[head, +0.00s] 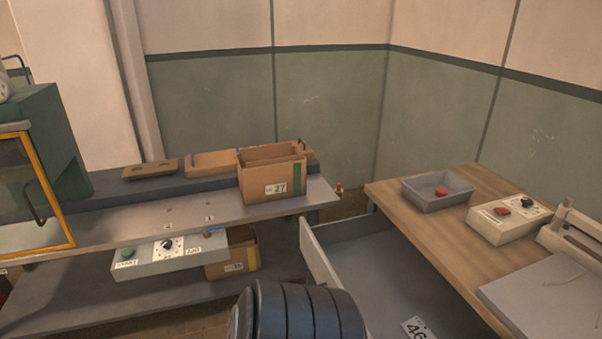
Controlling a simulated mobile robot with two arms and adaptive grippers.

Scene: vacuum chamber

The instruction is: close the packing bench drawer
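The packing bench (462,196) with a wooden top stands on the right. Its grey drawer (375,262) is pulled out to the left from under the top. The drawer's pale front panel (319,262) stands upright, well apart from the bench edge. A white card marked 46 lies on the drawer floor near the bottom of the view. No handle shows, since the panel's outer face is turned away or hidden. A dark ribbed part, probably of my own arm, covers the lower end of the panel. Neither gripper's fingers show.
A grey tray (409,196) with a red item, a control box (510,218) and a grey sheet (560,300) sit on the bench. At left, a metal table (110,232) holds a cardboard box (270,180); a control panel (172,257) hangs below. A narrow gap separates table and drawer.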

